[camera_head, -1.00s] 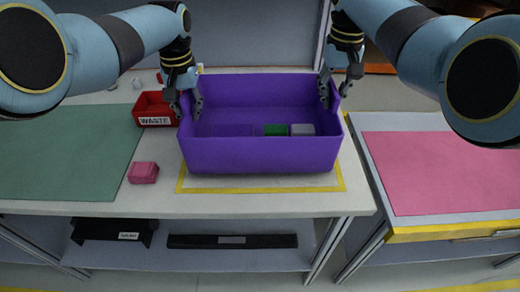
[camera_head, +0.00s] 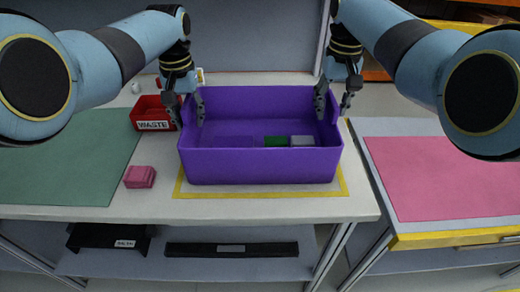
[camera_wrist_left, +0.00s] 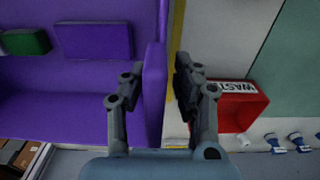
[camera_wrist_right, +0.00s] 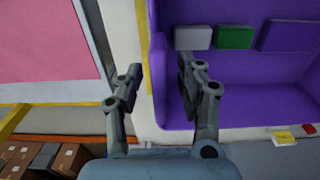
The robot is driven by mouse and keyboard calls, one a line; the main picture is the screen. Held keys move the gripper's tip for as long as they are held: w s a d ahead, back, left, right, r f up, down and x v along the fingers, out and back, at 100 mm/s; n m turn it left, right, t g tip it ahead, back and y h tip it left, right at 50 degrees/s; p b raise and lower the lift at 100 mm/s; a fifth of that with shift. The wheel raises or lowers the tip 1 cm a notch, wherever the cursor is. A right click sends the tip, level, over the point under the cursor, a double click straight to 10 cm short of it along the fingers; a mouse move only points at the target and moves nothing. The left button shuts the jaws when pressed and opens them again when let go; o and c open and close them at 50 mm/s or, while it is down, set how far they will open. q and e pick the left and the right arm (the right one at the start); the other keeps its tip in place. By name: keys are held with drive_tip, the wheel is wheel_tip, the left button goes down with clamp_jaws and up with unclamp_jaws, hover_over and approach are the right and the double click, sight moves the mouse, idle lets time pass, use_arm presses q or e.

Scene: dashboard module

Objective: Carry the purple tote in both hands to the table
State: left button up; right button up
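The purple tote (camera_head: 262,165) sits upright on the light table (camera_head: 90,212), inside a yellow tape outline. A green block (camera_head: 276,141) and a grey block (camera_head: 303,141) lie in it; a purple block (camera_wrist_left: 93,41) also shows in the left wrist view. My left gripper (camera_head: 187,112) is open at the tote's left wall, one finger on each side of the rim (camera_wrist_left: 155,95), with gaps between. My right gripper (camera_head: 333,108) is open at the right wall, its fingers likewise either side of the rim (camera_wrist_right: 158,80). The lower parts of the inner fingers lie inside the tote.
A red WASTE bin (camera_head: 153,114) stands just left of the tote, close to my left gripper. A pink block (camera_head: 139,177) and a green mat (camera_head: 60,165) are further left. A pink-topped surface (camera_head: 445,180) stands right, across a gap. Dark items lie on the shelf below.

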use_arm(q)
wheel_tip(320, 180, up, 10)
drive_tip(key=shift+s+r, duration=0.1)
drive_tip(key=shift+s, duration=0.05)
drive_tip(key=shift+r, duration=0.1)
use_arm(e)
drive_tip(key=shift+r, duration=0.35)
wheel_tip(320, 180, up, 11)
drive_tip(key=shift+r, duration=0.15)
drive_tip(key=shift+s, duration=0.15)
